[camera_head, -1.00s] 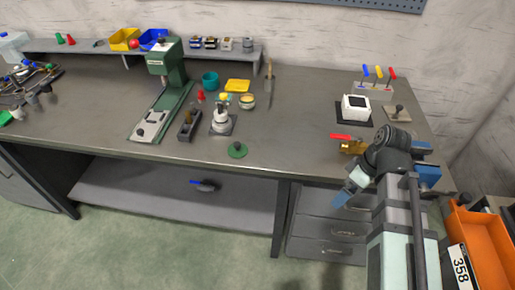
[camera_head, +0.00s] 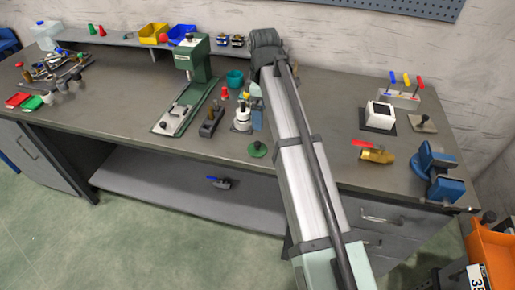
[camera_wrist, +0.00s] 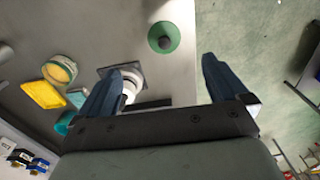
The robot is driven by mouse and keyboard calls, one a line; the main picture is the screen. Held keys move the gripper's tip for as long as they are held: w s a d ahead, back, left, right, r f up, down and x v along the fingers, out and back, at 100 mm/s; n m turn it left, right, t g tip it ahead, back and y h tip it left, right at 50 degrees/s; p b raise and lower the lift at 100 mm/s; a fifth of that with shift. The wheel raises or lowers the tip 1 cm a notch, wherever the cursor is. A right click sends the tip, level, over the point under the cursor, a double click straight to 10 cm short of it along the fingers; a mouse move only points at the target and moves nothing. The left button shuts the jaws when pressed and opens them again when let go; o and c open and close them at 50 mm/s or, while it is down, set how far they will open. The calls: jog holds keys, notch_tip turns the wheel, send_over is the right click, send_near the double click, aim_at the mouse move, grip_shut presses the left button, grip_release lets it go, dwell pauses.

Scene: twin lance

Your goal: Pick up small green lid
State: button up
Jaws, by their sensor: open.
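The small green lid (camera_head: 257,150) is a round green disc with a dark knob in its middle. It lies flat near the front edge of the bench. In the wrist view the green lid (camera_wrist: 170,46) is beyond the fingertips, roughly in line with the gap between them. My gripper (camera_wrist: 168,68) is open and empty, its two dark blue fingers spread wide and apart from the lid. In the head view my gripper is largely hidden by my arm; a bluish part shows beside the white-topped fixture, behind the lid.
The white fixture on a dark plate (camera_head: 242,118) stands close behind the lid; the left finger overlaps it in the wrist view. A yellow tray (camera_wrist: 42,94) and a round jar (camera_wrist: 59,70) are farther left. A green press (camera_head: 192,75) stands left. The bench edge is close to the lid.

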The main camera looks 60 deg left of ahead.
send_over(257, 143)
jog(key=f, duration=0.8)
jog(key=shift+w+a+f, duration=0.2)
jog(key=shift+w+a, duration=0.05)
jog(key=shift+w, duration=0.15)
jog(key=shift+s+d+f, duration=0.15)
jog(key=shift+f, duration=1.15)
jog(key=shift+s+d+f, duration=0.1)
jog(key=shift+s+f, duration=0.05)
jog(key=shift+f, duration=1.15)
jog(key=shift+c, duration=0.5)
jog(key=c, duration=1)
jog(key=shift+r, duration=0.15)
